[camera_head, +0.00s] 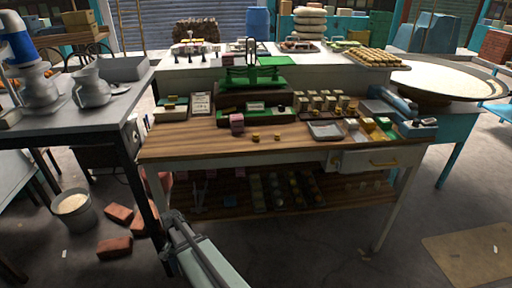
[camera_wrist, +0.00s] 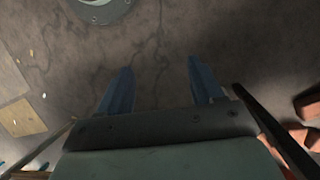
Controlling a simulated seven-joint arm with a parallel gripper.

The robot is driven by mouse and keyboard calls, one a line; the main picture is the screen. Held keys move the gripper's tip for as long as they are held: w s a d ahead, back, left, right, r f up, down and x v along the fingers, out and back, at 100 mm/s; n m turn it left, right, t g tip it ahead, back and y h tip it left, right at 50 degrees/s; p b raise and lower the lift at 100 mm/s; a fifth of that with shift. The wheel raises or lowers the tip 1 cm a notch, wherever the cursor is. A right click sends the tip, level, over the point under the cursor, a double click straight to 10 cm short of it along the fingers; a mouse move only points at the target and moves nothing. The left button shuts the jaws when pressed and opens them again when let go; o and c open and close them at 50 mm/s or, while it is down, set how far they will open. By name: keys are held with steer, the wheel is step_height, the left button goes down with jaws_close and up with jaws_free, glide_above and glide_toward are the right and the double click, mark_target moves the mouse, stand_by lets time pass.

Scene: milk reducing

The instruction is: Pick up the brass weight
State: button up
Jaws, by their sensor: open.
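Two small brass-coloured pieces, which look like brass weights, sit on the wooden tabletop (camera_head: 205,142). One brass weight (camera_head: 255,136) is on the left and the other brass weight (camera_head: 277,137) is just to its right. They stand in front of a green balance scale (camera_head: 252,77). My gripper (camera_wrist: 161,86) is open and empty in the wrist view, with two blue fingers apart over the bare floor. Part of my arm shows at the bottom of the head view, in front of the table and below its top. No weight shows in the wrist view.
A shallow tray (camera_head: 325,131) and several small boxes lie to the right. Red bricks (camera_head: 115,247) and a bucket (camera_head: 73,210) are on the floor at left. The tabletop's front strip is mostly clear.

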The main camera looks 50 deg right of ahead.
steer(key=w+d+r+m+t, duration=0.1)
steer(key=w+d+r+m, duration=0.25)
steer(key=d+r, duration=0.6)
steer(key=w+d+r+m+t, duration=0.1)
steer(key=w+d+r+m, duration=0.3)
steer(key=r, duration=1)
steer(key=w+d+r+m+t, duration=0.2)
steer(key=d+r+m, duration=0.1)
steer(key=d+r, duration=0.75)
steer(key=m+t+h, duration=0.2)
steer(key=m, duration=1.2)
glide_toward(257, 134)
steer(key=x, duration=0.2)
steer(key=s+x, duration=0.1)
steer(key=x, duration=0.1)
steer(key=shift+a+f, duration=0.1)
steer(key=shift+f, duration=0.2)
steer(key=shift+t, duration=0.3)
steer(key=shift+w+x, duration=0.15)
steer(key=shift+x, duration=1.2)
steer(key=shift+w+x, duration=0.15)
steer(key=shift+x, duration=1.2)
steer(key=shift+c, duration=0.5)
jaws_close()
